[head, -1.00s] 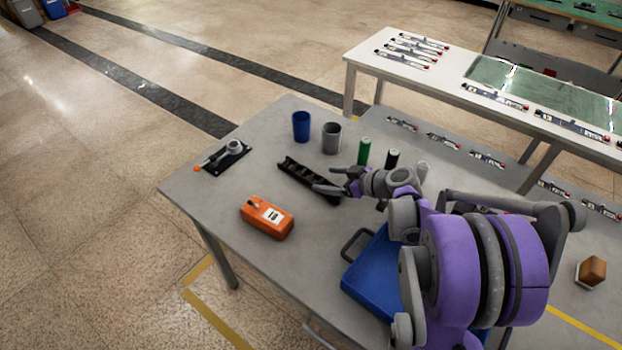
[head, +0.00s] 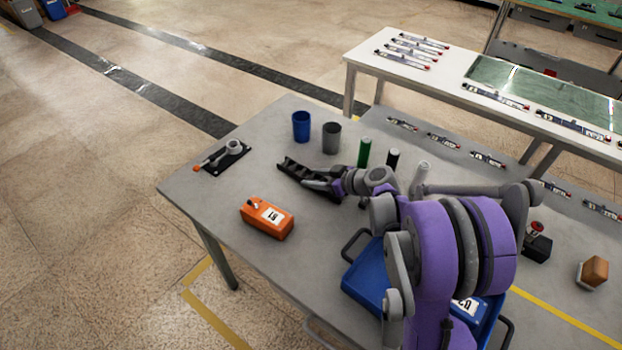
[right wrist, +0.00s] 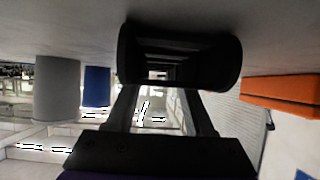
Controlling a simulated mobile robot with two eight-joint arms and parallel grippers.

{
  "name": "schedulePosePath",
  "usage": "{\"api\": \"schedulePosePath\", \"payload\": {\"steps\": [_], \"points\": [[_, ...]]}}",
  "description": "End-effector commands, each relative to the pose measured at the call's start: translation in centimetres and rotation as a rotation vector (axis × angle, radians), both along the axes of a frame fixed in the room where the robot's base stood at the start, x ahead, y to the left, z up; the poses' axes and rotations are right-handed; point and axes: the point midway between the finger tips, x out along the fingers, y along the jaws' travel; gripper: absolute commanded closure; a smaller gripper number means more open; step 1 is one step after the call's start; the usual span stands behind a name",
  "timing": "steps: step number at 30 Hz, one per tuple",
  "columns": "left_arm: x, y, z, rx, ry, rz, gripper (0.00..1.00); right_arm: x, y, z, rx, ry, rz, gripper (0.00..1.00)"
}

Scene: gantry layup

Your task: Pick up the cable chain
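The black cable chain (head: 292,168) lies on the grey table left of my right gripper in the head view. My right gripper (head: 322,185) is low over the chain's near end, its fingers overlapping the chain. In the right wrist view, where the table is at the top, the chain (right wrist: 180,55) shows end-on. The two fingers of my right gripper (right wrist: 165,105) stand apart with a clear gap, their tips hidden behind the chain. I cannot tell whether they touch it. My left gripper is not in view.
A blue cup (head: 301,127) and a grey cup (head: 331,138) stand behind the chain. Green (head: 364,152) and black (head: 392,160) cylinders stand near my arm. An orange box (head: 266,218) lies in front, a blue bin (head: 362,277) under my arm. A black plate (head: 223,158) lies left.

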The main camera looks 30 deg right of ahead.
Motion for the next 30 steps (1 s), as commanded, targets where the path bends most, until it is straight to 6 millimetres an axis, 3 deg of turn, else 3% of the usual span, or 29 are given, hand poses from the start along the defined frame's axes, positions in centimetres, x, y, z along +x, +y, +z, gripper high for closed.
{"api": "schedulePosePath", "payload": {"steps": [1,7,17,20,30], "points": [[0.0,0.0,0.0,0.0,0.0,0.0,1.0,0.0,0.0,0.0,0.0,0.0,0.0,0.63],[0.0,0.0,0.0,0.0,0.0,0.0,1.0,0.0,0.0,0.0,0.0,0.0,0.0,0.99],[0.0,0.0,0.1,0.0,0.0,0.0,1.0,0.0,0.0,0.3,0.0,0.0,0.0,1.0],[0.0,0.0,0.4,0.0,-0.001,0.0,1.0,0.0,0.0,1.5,0.0,0.0,0.0,1.0],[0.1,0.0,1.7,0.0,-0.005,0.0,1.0,0.0,0.0,8.1,0.0,0.0,-0.001,1.0]]}}
